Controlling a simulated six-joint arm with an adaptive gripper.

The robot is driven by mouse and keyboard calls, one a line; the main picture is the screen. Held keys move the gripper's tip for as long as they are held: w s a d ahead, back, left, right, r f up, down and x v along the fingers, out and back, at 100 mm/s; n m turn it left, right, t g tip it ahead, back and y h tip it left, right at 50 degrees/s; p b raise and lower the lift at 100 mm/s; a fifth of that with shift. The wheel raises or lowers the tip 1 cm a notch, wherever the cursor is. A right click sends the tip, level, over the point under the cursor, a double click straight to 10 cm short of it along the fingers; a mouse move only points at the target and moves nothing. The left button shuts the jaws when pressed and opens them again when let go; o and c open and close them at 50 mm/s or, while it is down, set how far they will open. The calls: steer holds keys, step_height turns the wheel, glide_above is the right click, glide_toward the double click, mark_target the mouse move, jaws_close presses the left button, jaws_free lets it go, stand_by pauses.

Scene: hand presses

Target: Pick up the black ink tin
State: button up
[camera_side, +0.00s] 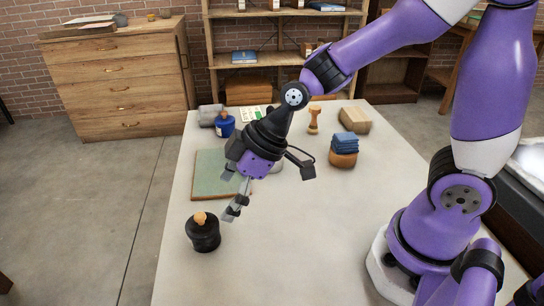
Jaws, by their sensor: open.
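The black ink tin (203,234) appears to be the squat, round black thing with a tan knob on top. It stands upright near the front left edge of the table. My gripper (229,194) is open and empty, tilted down and to the left. It hangs above the table, up and to the right of the black tin in the picture, and apart from it. My gripper covers part of a green board (208,180) and most of a pale thing behind it.
On the pale table (300,255), a blue tin (225,126) and a grey roll (208,114) stand at the back left. A wooden stamp (314,120), a tan block (354,119) and blue cloths (344,142) on a brown round base stand at right. The front middle is clear.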

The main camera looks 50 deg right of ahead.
mark_target(205, 223)
steer(key=x, duration=0.3)
steer(key=shift+a+f, duration=0.1)
steer(key=shift+f, duration=0.1)
steer(key=shift+a+r+x, duration=0.1)
steer(key=shift+a+x, duration=0.1)
steer(key=shift+x, duration=1.15)
steer(key=shift+a+r+x, duration=0.1)
steer(key=shift+a+x, duration=0.05)
steer(key=shift+x, duration=1.15)
steer(key=c, duration=1.5)
